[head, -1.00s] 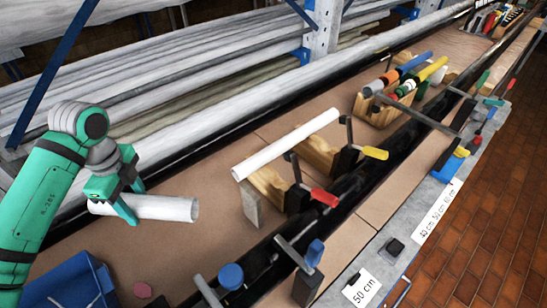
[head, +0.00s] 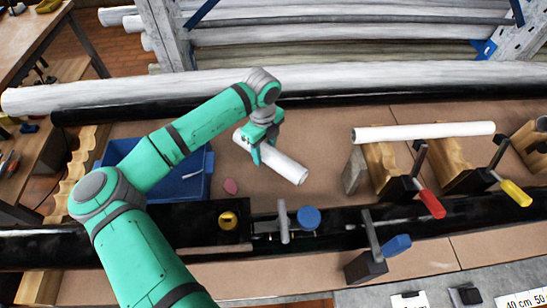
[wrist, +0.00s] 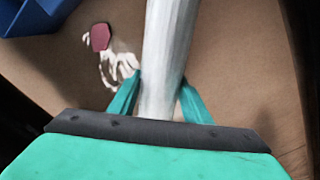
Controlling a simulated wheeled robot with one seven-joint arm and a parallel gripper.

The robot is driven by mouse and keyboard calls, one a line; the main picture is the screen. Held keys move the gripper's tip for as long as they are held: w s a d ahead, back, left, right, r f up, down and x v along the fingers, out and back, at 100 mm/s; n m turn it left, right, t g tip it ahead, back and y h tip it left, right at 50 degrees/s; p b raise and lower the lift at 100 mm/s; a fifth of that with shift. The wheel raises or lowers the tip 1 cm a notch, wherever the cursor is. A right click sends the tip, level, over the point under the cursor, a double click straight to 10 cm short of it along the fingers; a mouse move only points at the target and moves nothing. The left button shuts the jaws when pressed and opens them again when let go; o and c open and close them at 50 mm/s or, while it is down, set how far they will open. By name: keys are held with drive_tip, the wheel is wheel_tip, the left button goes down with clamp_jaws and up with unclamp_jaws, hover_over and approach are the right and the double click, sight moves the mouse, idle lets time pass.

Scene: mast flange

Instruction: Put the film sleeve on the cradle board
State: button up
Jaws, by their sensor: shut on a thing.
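The film sleeve, which I take to be the thick white tube (head: 287,168), is in my gripper (head: 261,147). My gripper is shut on it near its left end, and the tube slants down to the right over the brown bench top. In the wrist view the tube (wrist: 170,45) runs between the two green fingers and away from them. I cannot tell how far it is above the bench. A wooden board with a scalloped edge (head: 82,168) stands at the left, left of the blue bin. I cannot tell for sure whether it is the cradle board.
A thin white roll (head: 425,132) rests on notched wooden blocks (head: 381,168) at the right, beside red- and yellow-handled clamps. A blue bin (head: 190,188) is behind my arm. A pink piece (head: 231,187) lies nearby. A long grey roll (head: 350,80) lines the back.

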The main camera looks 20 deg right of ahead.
sight(266, 168)
wheel_tip(266, 168, down, 3)
drive_tip(key=shift+w+f, duration=0.1)
drive_tip(key=shift+w, duration=0.05)
drive_tip(key=shift+d+f, duration=0.1)
drive_tip(key=shift+f, duration=0.05)
drive_tip(key=f, duration=0.3)
drive_tip(key=shift+a+f, duration=0.2)
drive_tip(key=shift+a, duration=0.05)
drive_tip(key=shift+s, duration=0.2)
drive_tip(key=shift+d, duration=0.1)
drive_tip(key=o, duration=1.1)
drive_tip(key=shift+f, duration=0.1)
drive_tip(key=shift+c, duration=0.2)
drive_tip(key=shift+d, duration=0.1)
